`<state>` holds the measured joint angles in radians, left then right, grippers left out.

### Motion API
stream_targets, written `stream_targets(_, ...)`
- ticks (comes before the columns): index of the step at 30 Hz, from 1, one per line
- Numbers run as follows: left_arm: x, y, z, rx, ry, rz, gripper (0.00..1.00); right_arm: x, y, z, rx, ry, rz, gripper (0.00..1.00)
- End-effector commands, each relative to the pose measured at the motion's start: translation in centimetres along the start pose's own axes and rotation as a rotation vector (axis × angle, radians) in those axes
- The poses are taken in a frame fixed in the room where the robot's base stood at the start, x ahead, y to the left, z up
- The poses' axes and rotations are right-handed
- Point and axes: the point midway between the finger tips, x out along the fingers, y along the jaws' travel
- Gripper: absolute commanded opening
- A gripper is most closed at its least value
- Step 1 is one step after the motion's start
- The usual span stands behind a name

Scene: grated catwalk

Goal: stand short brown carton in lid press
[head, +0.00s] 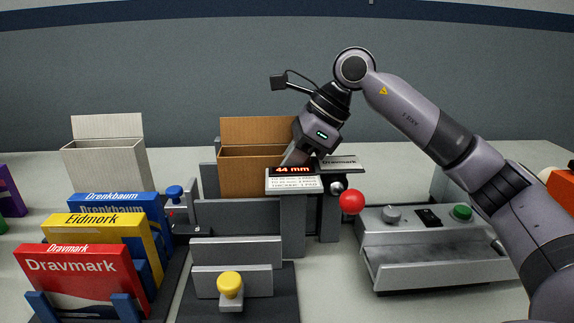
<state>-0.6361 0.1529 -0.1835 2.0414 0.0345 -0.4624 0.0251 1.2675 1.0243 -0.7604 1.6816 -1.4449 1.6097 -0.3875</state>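A brown carton (252,172) with its lid flap raised stands upright at the middle back, behind grey upright plates. My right gripper (295,156) comes down from the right arm at the carton's right edge. Its fingertips are partly hidden by a display (292,171) reading 44 mm, so I cannot tell whether they touch or hold the carton. Grey plates with a yellow knob (230,284) stand on a dark base in front of the carton; I cannot tell for sure which fixture is the lid press. My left gripper is not in view.
A white open carton (104,165) stands at the back left. Red (80,282), yellow (100,238) and blue (125,203) boxes stand in a rack at front left. A grey machine (430,250) with a green button is at right. A red ball knob (352,202) sticks out near the display.

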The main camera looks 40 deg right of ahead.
Motion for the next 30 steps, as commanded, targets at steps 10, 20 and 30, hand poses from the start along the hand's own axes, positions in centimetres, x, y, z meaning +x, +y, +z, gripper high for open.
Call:
stream_targets(10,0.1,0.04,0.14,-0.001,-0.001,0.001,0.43,0.18,-0.01,-0.12,0.0,-0.001,-0.001,0.0)
stream_targets(20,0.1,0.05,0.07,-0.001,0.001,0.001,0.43,0.25,0.12,-0.13,-0.001,0.001,0.005,0.37)
stream_targets(30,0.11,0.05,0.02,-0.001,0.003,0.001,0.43,0.45,0.34,-0.19,-0.005,0.007,0.012,0.24)
